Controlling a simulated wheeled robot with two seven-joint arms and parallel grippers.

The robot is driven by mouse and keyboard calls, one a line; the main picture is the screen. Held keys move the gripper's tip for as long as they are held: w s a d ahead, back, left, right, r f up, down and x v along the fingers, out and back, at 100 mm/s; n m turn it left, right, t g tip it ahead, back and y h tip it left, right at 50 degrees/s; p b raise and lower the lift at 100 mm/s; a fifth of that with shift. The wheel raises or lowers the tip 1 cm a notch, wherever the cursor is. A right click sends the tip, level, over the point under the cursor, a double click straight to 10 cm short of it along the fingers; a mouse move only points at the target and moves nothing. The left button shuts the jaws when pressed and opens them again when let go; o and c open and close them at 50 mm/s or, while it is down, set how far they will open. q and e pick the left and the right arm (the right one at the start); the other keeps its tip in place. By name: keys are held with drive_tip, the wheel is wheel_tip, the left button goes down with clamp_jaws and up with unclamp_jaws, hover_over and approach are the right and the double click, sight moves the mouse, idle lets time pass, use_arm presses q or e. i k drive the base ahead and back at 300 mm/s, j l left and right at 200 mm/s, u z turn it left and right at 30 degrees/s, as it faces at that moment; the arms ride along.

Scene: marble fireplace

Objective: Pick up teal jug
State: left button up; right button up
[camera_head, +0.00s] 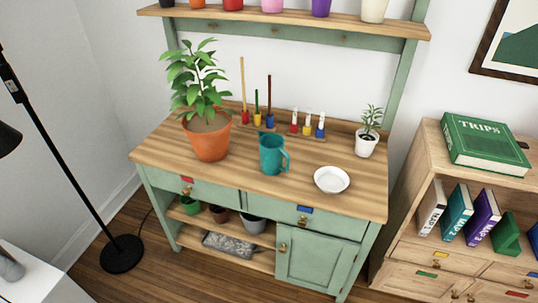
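The teal jug (271,156) stands upright on the wooden top of the green bench (300,195), near its middle. Its handle points to the right and its spout to the left. A white bowl (331,180) is to its right and a terracotta pot (206,138) with a leafy plant is to its left. Neither of my grippers shows in the head view.
A small plant in a white pot (367,144) stands at the right back. A shelf (290,17) with several pots hangs above. A bookcase (425,165) is to the right, a black floor lamp (122,253) to the left.

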sight(271, 146)
drive_tip(key=i+j, duration=0.15)
drive_tip(key=j, duration=0.2)
drive_tip(key=i+j, duration=0.2)
drive_tip(key=j, duration=0.15)
drive_tip(key=i+j, duration=0.15)
drive_tip(key=j, duration=0.15)
drive_tip(key=i+j, duration=0.2)
drive_tip(key=j, duration=0.15)
drive_tip(key=i+j, duration=0.15)
drive_tip(key=j, duration=0.2)
drive_tip(key=z, duration=1.65)
